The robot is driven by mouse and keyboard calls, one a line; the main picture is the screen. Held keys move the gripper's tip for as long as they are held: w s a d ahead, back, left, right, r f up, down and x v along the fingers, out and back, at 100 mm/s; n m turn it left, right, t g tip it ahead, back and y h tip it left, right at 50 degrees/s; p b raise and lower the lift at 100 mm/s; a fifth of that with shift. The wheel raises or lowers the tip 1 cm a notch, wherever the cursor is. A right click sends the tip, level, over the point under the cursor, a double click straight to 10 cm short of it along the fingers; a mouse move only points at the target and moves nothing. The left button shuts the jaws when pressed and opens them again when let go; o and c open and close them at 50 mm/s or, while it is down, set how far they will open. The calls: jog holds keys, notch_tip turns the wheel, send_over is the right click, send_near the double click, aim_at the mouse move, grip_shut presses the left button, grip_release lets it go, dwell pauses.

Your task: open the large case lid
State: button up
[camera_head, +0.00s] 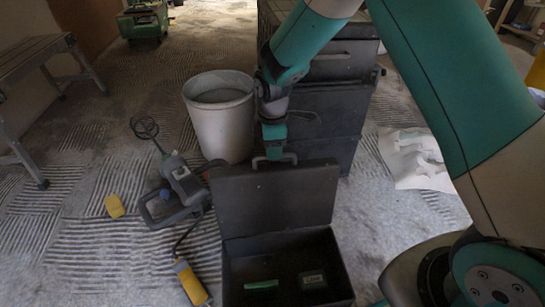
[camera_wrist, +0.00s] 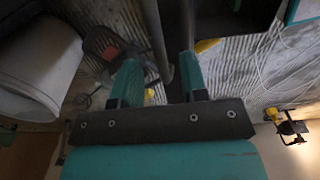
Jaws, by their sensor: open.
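The large dark case stands in the lower middle of the head view. Its lid (camera_head: 275,200) is raised, with its inner face toward the camera, and its base (camera_head: 346,290) lies open in front. My gripper (camera_head: 274,158) is at the lid's top edge, pointing down. In the wrist view my gripper (camera_wrist: 160,82) has its two teal fingers spread apart. A dark narrow shape runs between and beyond the fingers there; I cannot tell whether they touch the lid. A green item (camera_head: 262,285) and a small dark box (camera_head: 313,281) lie in the base.
A pale bucket (camera_head: 220,115) stands behind the case, beside dark stacked boxes (camera_head: 325,110). A mixer tool (camera_head: 180,190), a yellow sponge (camera_head: 115,206) and a yellow-handled tool (camera_head: 190,283) lie to the left. Pale crumpled sheeting (camera_head: 412,160) lies right. The left foreground floor is mostly clear.

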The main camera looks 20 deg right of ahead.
jog(key=shift+f, duration=0.9)
jog(key=shift+c, duration=0.2)
